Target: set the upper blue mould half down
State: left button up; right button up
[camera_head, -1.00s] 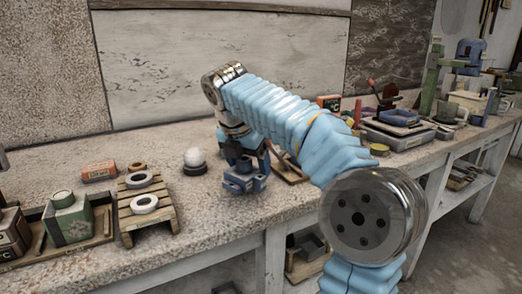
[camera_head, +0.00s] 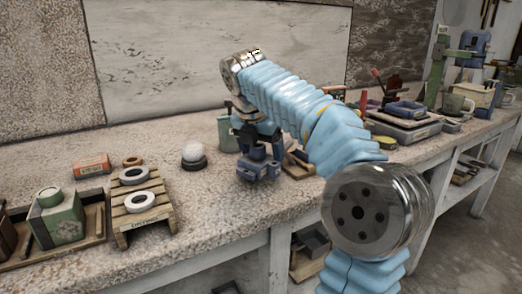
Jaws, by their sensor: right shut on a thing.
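My right gripper (camera_head: 257,152) hangs down at the table's middle, its arm reaching in from the right. It is shut on a blue block, which I take to be the upper blue mould half (camera_head: 258,171). The block is low over the worktop; I cannot tell whether it touches the surface or another mould half. The gripper and block partly hide each other. A white plaster sphere (camera_head: 194,153) sits on a dark ring to the left of the gripper, apart from it. My left gripper is not in view.
A slatted wooden stand (camera_head: 149,221) with pale rings and a tray with a green container (camera_head: 58,217) stand at the left. An orange box (camera_head: 92,166) lies behind. A green-grey vessel (camera_head: 227,134) is just behind the gripper. Trays (camera_head: 404,128) and tools crowd the right.

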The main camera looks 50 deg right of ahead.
aim_at(254, 163)
jog(key=shift+f, duration=0.5)
jog(key=o, duration=1.7)
jog(key=shift+o, duration=0.2)
jog(key=shift+r, duration=0.2)
jog(key=p+v, duration=0.2)
jog(key=v, duration=1)
jog(key=shift+r, duration=0.45)
